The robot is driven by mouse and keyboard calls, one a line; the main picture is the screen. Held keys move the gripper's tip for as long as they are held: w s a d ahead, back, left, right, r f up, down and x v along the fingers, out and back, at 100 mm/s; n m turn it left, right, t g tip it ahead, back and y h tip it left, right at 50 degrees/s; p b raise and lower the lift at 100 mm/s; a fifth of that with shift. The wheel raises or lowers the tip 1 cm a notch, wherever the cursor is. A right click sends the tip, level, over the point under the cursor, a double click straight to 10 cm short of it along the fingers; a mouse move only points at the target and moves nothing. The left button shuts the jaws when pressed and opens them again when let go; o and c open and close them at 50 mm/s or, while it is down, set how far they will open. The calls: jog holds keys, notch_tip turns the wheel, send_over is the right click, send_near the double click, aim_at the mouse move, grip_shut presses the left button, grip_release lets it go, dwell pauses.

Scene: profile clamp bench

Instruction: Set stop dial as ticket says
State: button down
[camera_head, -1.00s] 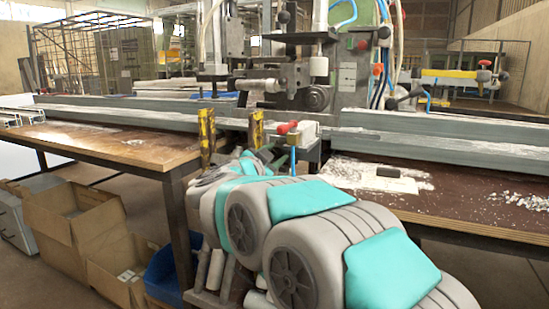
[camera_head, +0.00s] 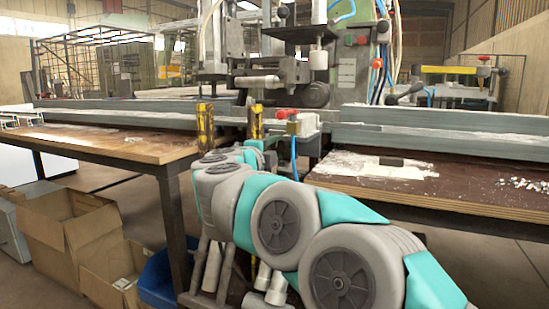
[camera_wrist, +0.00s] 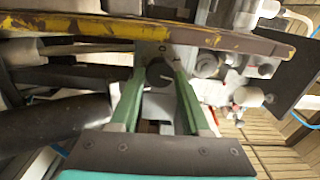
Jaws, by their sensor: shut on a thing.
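In the wrist view, a dark round dial knob (camera_wrist: 160,72) sits on a light plate with small dark marks, too blurred to read surely. The two green fingers of my gripper (camera_wrist: 161,80) are around the knob, one on each side, and shut on it. In the head view, the gripper end is mostly hidden behind my own arm, near the yellow posts under the machine, and the dial is not visible there. I cannot make out a ticket with readable writing.
A worn yellow bar (camera_wrist: 150,32) crosses just beyond the fingers. In the head view, yellow posts (camera_head: 205,125), a red knob (camera_head: 287,115) and long grey rails (camera_head: 440,139) surround the work spot. Cardboard boxes (camera_head: 62,228) stand on the floor at left.

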jog(key=m+b, duration=0.2)
jog(key=m, duration=0.1)
jog(key=shift+f, duration=0.15)
jog(key=shift+m+b, duration=0.3)
jog(key=shift+m, duration=0.2)
jog(key=c, duration=0.7)
grip_release()
jog(key=shift+o, duration=0.2)
jog(key=shift+s, duration=0.1)
jog(key=v, duration=0.7)
jog(key=shift+s+a+p, duration=0.15)
jog(key=shift+s+p, duration=0.1)
jog(key=shift+p, duration=0.1)
